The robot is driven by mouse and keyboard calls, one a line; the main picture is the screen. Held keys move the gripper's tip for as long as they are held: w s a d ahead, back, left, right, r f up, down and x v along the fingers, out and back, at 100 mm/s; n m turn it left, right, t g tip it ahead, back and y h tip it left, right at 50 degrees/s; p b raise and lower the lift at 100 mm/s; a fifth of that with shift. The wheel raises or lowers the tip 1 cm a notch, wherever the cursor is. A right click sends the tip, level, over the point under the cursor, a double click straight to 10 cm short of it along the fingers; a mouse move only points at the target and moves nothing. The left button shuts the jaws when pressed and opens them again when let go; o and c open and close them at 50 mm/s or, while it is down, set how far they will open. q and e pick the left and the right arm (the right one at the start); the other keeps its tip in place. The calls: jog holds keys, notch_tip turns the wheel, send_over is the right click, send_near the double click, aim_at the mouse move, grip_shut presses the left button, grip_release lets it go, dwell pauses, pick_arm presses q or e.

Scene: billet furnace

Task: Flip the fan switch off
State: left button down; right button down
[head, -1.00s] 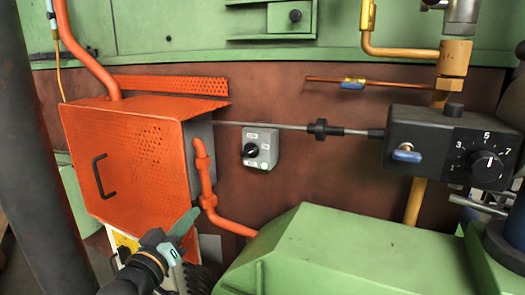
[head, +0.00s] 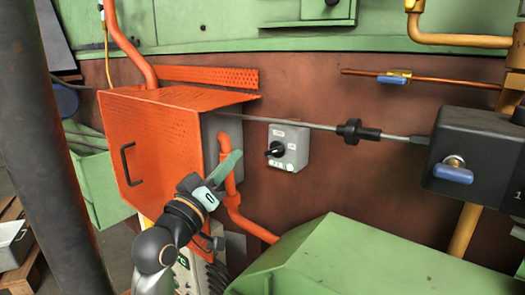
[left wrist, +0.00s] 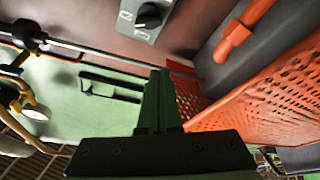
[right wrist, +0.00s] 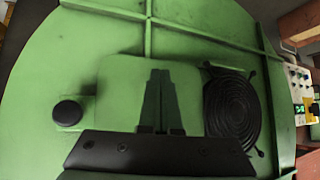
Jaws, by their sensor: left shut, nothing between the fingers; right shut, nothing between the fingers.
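The fan switch looks to be the small grey box (head: 288,147) with a black rotary knob (head: 276,149) on the brown wall; its labels are too small to read. It also shows at the top of the left wrist view, with its knob (left wrist: 149,15). My left gripper (head: 230,165) is shut and empty, left of and slightly below the box, apart from it, in front of the orange pipe. My right gripper (right wrist: 159,85) shows only in its wrist view, shut and empty, before a green panel with a round grille (right wrist: 232,110).
An orange perforated housing (head: 150,150) stands left of the switch box, with an orange pipe (head: 232,200) between them. A thin rod (head: 310,126) runs just above the box. A green cover (head: 350,255) lies below. A black control box with a blue lever (head: 453,174) is at right.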

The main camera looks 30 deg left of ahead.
aim_at(275, 151)
pick_arm(q)
jog(key=d+p+x, duration=0.1)
jog(key=p+x, duration=0.1)
jog(key=x, duration=0.8)
jog(key=f, duration=0.1)
jog(key=d+f+b, duration=0.1)
jog(key=f, duration=0.1)
jog(key=shift+f, duration=0.3)
pick_arm(e)
jog(key=shift+s+d+r, duration=0.15)
jog(key=shift+d+r, duration=0.05)
jog(key=shift+d, duration=0.15)
jog(key=shift+r, duration=0.25)
